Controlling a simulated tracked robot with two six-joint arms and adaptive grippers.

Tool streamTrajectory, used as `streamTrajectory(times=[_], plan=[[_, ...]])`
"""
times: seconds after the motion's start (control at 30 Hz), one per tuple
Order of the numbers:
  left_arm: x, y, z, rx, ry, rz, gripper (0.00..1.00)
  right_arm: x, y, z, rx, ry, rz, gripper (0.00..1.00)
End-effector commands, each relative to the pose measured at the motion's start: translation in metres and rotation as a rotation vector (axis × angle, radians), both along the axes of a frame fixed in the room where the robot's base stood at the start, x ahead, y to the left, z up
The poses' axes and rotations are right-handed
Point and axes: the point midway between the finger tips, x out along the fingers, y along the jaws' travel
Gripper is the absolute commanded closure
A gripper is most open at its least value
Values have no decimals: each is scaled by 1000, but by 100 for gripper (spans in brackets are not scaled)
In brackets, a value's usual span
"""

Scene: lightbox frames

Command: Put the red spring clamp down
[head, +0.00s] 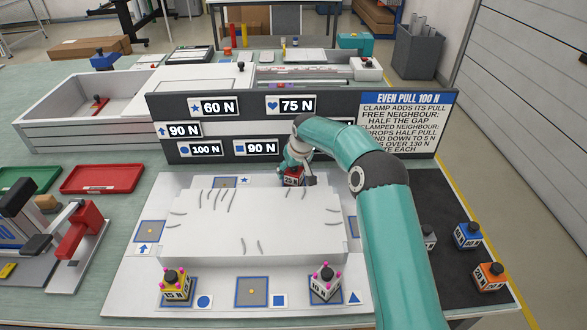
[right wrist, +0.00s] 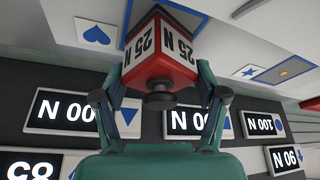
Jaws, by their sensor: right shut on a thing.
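The red spring clamp (head: 293,177) is a small block marked 25 N with a black knob. It is at the back edge of the white frame board (head: 130,275), below the dark sign panel. My right gripper (head: 296,168) is shut on it. In the right wrist view the clamp (right wrist: 150,68) sits between the two fingers of the gripper (right wrist: 160,85), over a blue-outlined pad beside a heart label (right wrist: 95,32). I cannot tell whether it touches the pad. My left gripper is not in view.
A yellow clamp (head: 176,288) and a white clamp with pink tips (head: 325,286) stand at the board's front. Blue (head: 467,236), orange (head: 488,278) and grey (head: 429,238) clamps stand on the dark mat at right. The front square pad (head: 252,292) is empty. The sign panel (head: 190,152) stands behind.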

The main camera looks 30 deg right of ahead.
Motion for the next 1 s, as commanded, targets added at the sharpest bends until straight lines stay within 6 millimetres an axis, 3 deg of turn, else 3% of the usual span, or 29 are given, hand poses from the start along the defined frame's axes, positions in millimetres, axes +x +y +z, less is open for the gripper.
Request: streamTrajectory(times=[0.23,0.27,0.4,0.8,1.0], plan=[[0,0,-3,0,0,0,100,1,1,-2,-1,-1,1,82],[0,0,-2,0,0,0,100,0,1,-2,0,0,1,23],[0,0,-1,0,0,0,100,1,1,-1,0,0,2,3],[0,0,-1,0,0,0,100,0,2,2,0,-1,2,3],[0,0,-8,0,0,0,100,-8,3,23,-1,-3,3,3]])
